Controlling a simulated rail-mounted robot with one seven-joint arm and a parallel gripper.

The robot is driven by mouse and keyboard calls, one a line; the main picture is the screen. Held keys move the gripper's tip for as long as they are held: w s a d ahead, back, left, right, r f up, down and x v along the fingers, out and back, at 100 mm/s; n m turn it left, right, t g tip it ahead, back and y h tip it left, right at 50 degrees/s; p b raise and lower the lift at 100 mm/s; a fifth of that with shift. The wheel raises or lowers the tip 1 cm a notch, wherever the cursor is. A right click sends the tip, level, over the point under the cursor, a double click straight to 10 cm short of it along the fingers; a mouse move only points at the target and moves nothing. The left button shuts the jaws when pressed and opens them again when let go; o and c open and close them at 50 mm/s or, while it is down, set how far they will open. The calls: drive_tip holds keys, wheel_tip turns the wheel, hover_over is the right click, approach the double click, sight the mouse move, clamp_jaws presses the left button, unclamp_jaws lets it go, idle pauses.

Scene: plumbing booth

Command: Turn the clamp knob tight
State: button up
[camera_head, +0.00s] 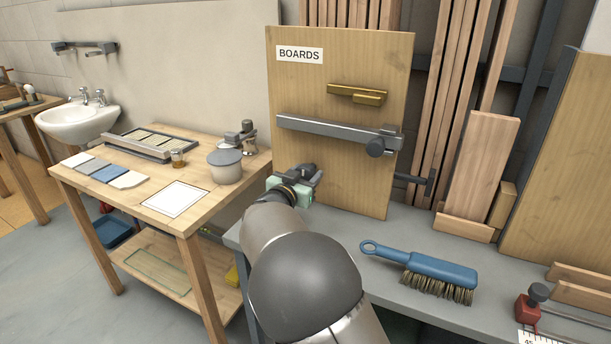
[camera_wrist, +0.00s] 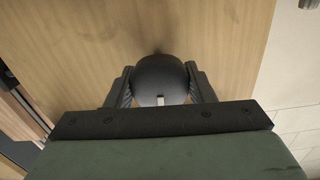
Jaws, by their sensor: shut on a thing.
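My gripper (camera_head: 308,178) is at the lower left part of the upright wooden board (camera_head: 345,195) marked "BOARDS". In the wrist view my gripper (camera_wrist: 160,92) is shut on a dark round knob (camera_wrist: 160,74), one finger on each side. The knob has a small white mark and stands in front of the wood face. In the head view my gripper mostly hides it, and what it is fixed to cannot be seen. A grey bar (camera_head: 325,130) crosses the board above my gripper.
A brass latch-like piece (camera_head: 357,95) is on the board above the bar. A blue brush (camera_head: 430,265) lies on the grey bench (camera_head: 380,243) to the right. A wooden table (camera_head: 130,200) with a grey lidded pot (camera_head: 225,168) stands to the left.

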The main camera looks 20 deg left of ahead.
drive_tip(key=m+b, duration=0.2)
drive_tip(key=m, duration=0.1)
drive_tip(key=shift+f+m, duration=0.15)
drive_tip(key=shift+m, duration=0.25)
drive_tip(key=m+b, duration=0.2)
drive_tip(key=m, duration=0.1)
drive_tip(key=shift+m, duration=0.4)
drive_tip(key=m+b, duration=0.3)
drive_tip(key=m, duration=0.1)
drive_tip(key=shift+f+b, duration=0.1)
drive_tip(key=shift+b, duration=0.3)
drive_tip(key=m+b, duration=0.3)
drive_tip(key=m, duration=0.1)
drive_tip(key=m+b, duration=0.6)
drive_tip(key=m, duration=0.1)
drive_tip(key=m+b, duration=0.4)
drive_tip(key=m, duration=0.1)
drive_tip(key=shift+m+b, duration=0.65)
drive_tip(key=shift+m, duration=0.35)
drive_tip(key=shift+r, duration=0.2)
